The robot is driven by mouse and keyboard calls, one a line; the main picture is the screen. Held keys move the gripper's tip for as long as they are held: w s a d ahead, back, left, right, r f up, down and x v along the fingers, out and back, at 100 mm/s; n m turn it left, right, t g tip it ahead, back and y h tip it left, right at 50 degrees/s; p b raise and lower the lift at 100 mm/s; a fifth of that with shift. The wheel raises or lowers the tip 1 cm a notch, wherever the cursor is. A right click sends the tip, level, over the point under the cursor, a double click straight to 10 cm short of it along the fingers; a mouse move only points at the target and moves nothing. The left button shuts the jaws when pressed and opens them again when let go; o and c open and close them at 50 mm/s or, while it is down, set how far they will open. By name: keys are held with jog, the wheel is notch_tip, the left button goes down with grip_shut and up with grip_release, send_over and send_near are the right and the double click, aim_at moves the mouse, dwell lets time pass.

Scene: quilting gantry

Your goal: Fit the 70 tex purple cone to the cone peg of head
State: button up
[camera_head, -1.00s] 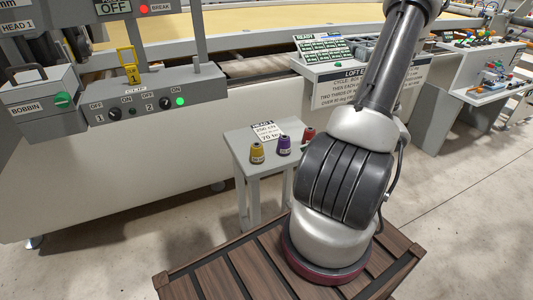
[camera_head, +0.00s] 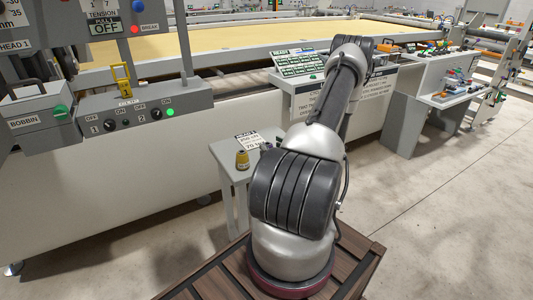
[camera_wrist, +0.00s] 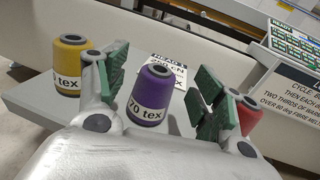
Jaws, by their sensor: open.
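The purple cone (camera_wrist: 151,92), labelled 70 tex, stands upright on a small grey side table (camera_head: 228,150). In the wrist view it shows between the green-padded fingers of my gripper (camera_wrist: 156,98), which are open and apart from it as far as I can tell. In the head view my arm hides the purple cone. A yellow cone (camera_wrist: 69,62) with a tex label stands to its left; it also shows in the head view (camera_head: 242,160). A red cone (camera_wrist: 246,117) stands to the right, partly behind the right finger. The cone peg cannot be made out.
A printed card (camera_head: 249,140) lies at the back of the table. Behind stand the machine's grey control box (camera_head: 145,108) with switches and a yellow clip (camera_head: 122,78), the bobbin box (camera_head: 38,118), and a sloped sign panel (camera_head: 302,64). Floor at the right is clear.

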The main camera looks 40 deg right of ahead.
aim_at(267, 143)
jog(key=shift+w+d+f, duration=0.1)
jog(key=shift+w, duration=1.45)
jog(key=c, duration=1.2)
jog(key=shift+o, duration=0.2)
